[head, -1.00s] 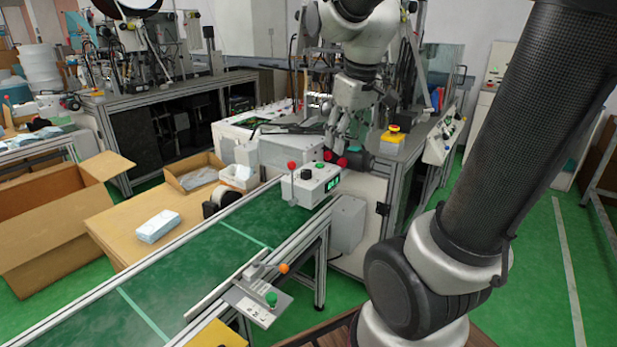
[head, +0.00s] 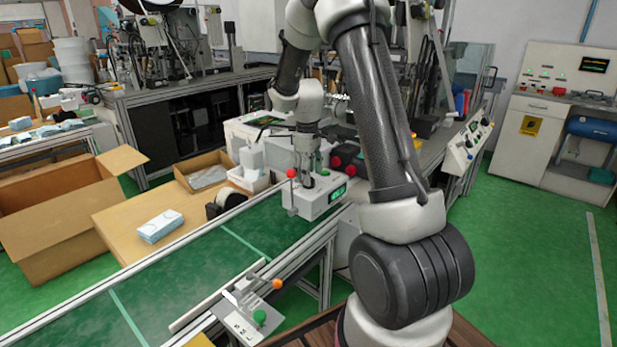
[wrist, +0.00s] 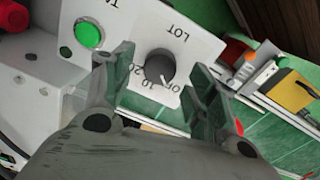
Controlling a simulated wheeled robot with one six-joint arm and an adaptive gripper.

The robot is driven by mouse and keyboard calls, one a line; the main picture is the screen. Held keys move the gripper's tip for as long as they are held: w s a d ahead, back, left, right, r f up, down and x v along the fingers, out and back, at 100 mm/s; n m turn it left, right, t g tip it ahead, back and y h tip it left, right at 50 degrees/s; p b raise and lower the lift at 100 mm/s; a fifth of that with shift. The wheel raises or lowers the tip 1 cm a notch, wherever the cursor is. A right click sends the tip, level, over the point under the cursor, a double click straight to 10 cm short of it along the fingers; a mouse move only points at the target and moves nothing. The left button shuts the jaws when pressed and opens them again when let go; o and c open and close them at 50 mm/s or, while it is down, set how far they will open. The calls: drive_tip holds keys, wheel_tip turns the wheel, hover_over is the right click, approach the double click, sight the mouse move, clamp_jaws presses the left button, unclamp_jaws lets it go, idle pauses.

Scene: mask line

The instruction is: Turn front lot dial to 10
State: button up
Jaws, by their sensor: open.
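The black lot dial (wrist: 160,66) sits on a white panel (wrist: 190,45) in the wrist view, with "LOT" printed beside it and "OFF", "10" and "20" around its other side, all upside down. Its pale pointer mark faces the lower right, towards the OFF and 10 labels; I cannot tell exactly which. My gripper (wrist: 160,88) is open, with one finger to the left and one to the right of the dial, apparently not touching it. In the head view my gripper (head: 308,180) hangs over the white control box (head: 322,205) and hides the dial.
A green button (wrist: 89,33) is left of the dial. The conveyor (head: 190,270) runs alongside. A small orange-knobbed unit (head: 245,312) sits nearer.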

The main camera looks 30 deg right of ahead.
drive_tip(key=shift+f, duration=0.9)
drive_tip(key=c, duration=1)
drive_tip(key=shift+c, duration=0.2)
drive_tip(key=shift+m, duration=0.3)
drive_tip(key=m, duration=0.4)
drive_tip(key=shift+m+g, duration=0.3)
drive_tip(key=shift+m, duration=2.2)
